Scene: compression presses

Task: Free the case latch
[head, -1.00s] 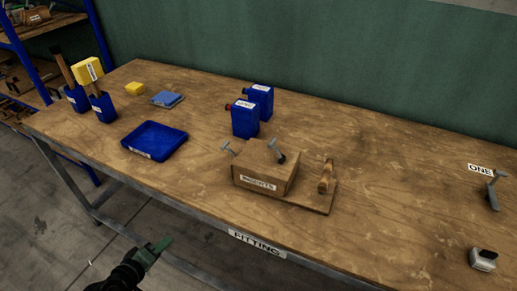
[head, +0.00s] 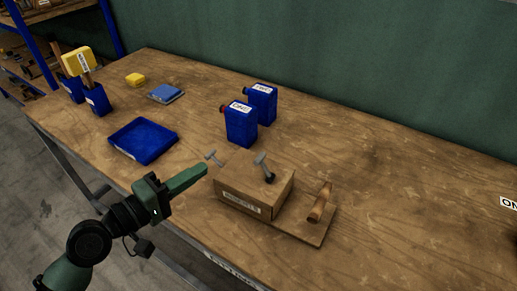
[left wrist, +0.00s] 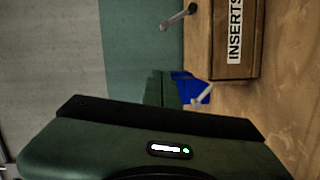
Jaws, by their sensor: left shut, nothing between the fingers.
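The case (head: 240,198) is a brown box with a label on its front, on a wooden board near the table's front edge. The left wrist view shows it at upper right (left wrist: 221,40), its label reading INSERTS. A grey T-shaped lever (head: 262,162) with a dark round base stands on its top. A second grey T-shaped piece (head: 213,158) sticks out at its left side. I cannot tell which is the latch. My left gripper (head: 203,168) is shut and empty, pointing toward the case from its left. My right gripper is out of view.
A wooden handle (head: 320,204) stands on the board (head: 300,233) right of the case. Two blue canisters (head: 241,126) stand behind it. A blue tray (head: 143,141) lies to the left.

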